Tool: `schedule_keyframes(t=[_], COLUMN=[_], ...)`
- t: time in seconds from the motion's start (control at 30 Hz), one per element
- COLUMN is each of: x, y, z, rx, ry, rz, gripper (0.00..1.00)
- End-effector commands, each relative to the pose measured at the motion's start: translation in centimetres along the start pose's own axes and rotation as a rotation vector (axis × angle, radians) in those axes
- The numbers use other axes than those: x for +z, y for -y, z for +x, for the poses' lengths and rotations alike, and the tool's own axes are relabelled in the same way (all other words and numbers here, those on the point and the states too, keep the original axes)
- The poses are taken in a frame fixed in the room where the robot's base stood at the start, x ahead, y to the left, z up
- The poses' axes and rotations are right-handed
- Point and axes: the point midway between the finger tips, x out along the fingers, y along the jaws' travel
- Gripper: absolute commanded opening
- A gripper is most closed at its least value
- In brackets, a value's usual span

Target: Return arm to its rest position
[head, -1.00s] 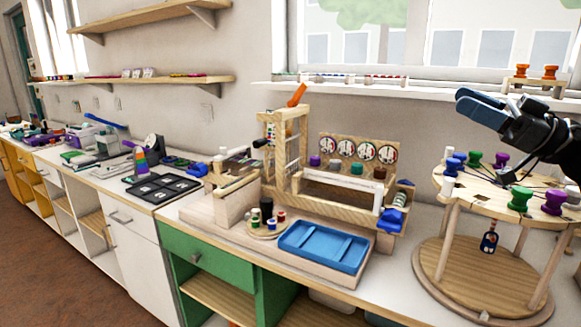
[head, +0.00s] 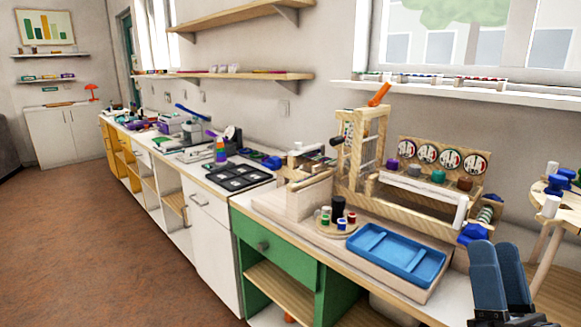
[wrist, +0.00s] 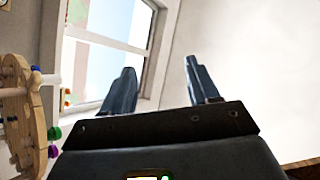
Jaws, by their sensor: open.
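My gripper (head: 500,275) is at the lower right of the head view, its two blue-grey fingers pointing up, in front of the counter. In the wrist view its two fingers (wrist: 163,88) stand apart with nothing between them. Beyond them are the window and a pale wall. My gripper is open and empty.
A blue tray (head: 396,254) lies on the counter left of my gripper. A wooden frame (head: 352,160) stands behind it. A round wooden stand with spools (head: 560,200) is at the right edge; it also shows in the wrist view (wrist: 16,110). The brown floor (head: 90,235) at left is clear.

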Motion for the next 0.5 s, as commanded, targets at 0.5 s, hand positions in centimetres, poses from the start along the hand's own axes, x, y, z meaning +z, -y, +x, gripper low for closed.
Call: schedule_keyframes(t=[0.5], x=[0.5], y=[5.4], z=[-20.1], rx=[0.317], ry=[0.472], rz=[-0.156], gripper=[0.6])
